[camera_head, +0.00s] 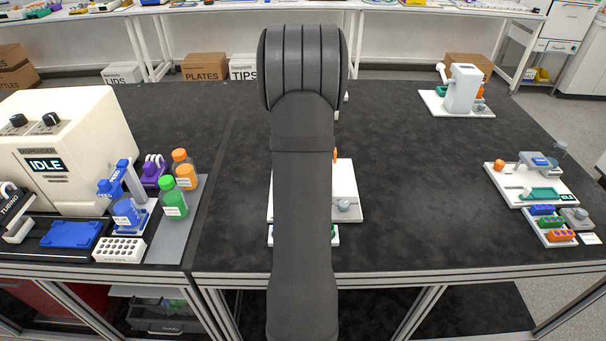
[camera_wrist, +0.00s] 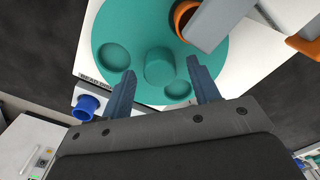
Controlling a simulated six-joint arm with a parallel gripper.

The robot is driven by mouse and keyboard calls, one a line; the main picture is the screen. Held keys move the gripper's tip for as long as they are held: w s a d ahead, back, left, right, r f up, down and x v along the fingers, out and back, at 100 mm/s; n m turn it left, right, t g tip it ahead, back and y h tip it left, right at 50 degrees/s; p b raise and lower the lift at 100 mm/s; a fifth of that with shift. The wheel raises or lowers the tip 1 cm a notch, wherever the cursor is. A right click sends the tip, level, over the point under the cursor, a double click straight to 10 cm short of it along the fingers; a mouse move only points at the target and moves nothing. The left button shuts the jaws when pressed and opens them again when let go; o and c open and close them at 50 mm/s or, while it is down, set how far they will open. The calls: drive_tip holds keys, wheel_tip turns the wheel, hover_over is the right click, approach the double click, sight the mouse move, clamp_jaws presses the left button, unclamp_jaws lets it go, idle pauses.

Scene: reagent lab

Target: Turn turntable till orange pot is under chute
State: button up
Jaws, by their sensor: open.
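The wrist view shows a round teal turntable (camera_wrist: 120,30) with a raised centre knob (camera_wrist: 160,66) and two empty round recesses. An orange pot or ring (camera_wrist: 181,19) sits at its upper edge, partly covered by the grey chute-like part (camera_wrist: 218,22). I cannot tell whether it is directly under the chute's mouth. My gripper (camera_wrist: 161,67) is open, its two fingers appearing on either side of the knob; contact and height are unclear. In the head view my arm hides the gripper and most of a white base (camera_head: 346,180) in the middle of the bench.
In the wrist view, a blue cup (camera_wrist: 87,104) stands beside the turntable and an orange part (camera_wrist: 304,46) lies at right. In the head view, bottles (camera_head: 173,200) and a dispenser (camera_head: 60,140) stand left. A white device (camera_head: 462,90) stands back right. The bench between is clear.

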wheel_tip(320, 180, up, 18)
drive_tip(key=shift+f, duration=0.25)
idle(0.4)
wheel_tip(320, 180, down, 18)
drive_tip(key=shift+r, duration=0.2)
idle(0.4)
drive_tip(key=shift+r, duration=0.15)
